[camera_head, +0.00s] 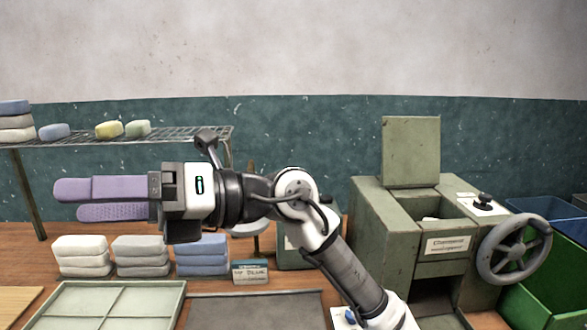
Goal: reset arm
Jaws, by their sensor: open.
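My gripper (72,201) is at the left of the head view, at the end of my white and black arm. The arm rises from the bottom right and bends to point left. Its two purple fingers lie one above the other with a gap between them. The gripper is open and I see nothing between the fingers. It is in front of the wire shelf and above the stacked blocks in this view. The arm hides part of the table behind it.
A wire shelf (177,134) with soap-like blocks stands at the left. Below are stacks of white (80,257), grey (141,256) and blue blocks (202,256), a small sign (250,272) and a divided tray (113,284). A green machine (372,225) with a handwheel (514,249) and bins (527,275) fill the right.

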